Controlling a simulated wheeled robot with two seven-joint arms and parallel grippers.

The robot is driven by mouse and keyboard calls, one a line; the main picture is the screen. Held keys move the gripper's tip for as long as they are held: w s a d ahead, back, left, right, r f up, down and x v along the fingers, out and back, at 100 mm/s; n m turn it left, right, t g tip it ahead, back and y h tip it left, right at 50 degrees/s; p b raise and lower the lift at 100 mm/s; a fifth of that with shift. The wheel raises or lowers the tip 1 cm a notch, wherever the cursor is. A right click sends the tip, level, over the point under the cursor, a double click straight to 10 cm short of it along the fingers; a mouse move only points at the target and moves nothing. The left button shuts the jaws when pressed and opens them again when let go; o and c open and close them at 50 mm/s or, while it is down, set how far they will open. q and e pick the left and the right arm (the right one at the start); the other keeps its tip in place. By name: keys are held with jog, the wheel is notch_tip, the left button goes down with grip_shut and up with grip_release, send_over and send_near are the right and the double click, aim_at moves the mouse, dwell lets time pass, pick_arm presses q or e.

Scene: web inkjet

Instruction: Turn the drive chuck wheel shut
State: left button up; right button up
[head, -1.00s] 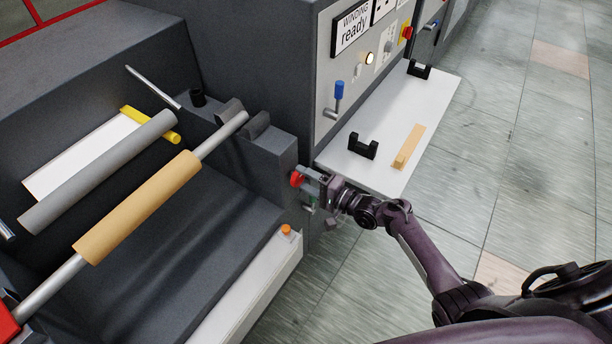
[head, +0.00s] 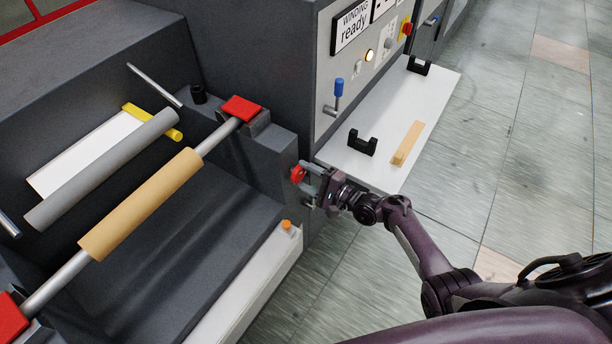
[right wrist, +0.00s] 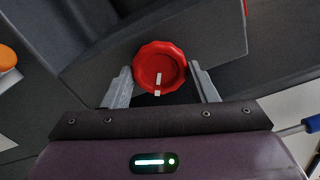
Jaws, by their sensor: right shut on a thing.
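The drive chuck wheel is a red scalloped knob (head: 297,174) on the end face of the dark machine frame. In the right wrist view the wheel (right wrist: 160,62) faces me, and its white mark lines up with a white mark just below it. My right gripper (head: 307,184) is shut on the wheel, one grey finger on each side, as the right wrist view also shows (right wrist: 161,80). A red chuck cap (head: 241,108) sits over the near-wheel end of the steel shaft (head: 215,138). The shaft carries a tan roll (head: 140,204). My left gripper is not in view.
A second red cap (head: 10,318) holds the shaft's other end. A white shelf (head: 400,120) with black cradles and a wooden block (head: 407,143) lies behind my right gripper. An orange button (head: 286,225) is below the wheel. The floor at right is clear.

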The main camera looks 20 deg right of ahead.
jog(key=o, duration=1)
jog(key=shift+c, duration=0.2)
jog(key=v, duration=0.7)
jog(key=shift+s+d, duration=0.25)
jog(key=shift+s, duration=0.1)
jog(key=shift+f, duration=0.1)
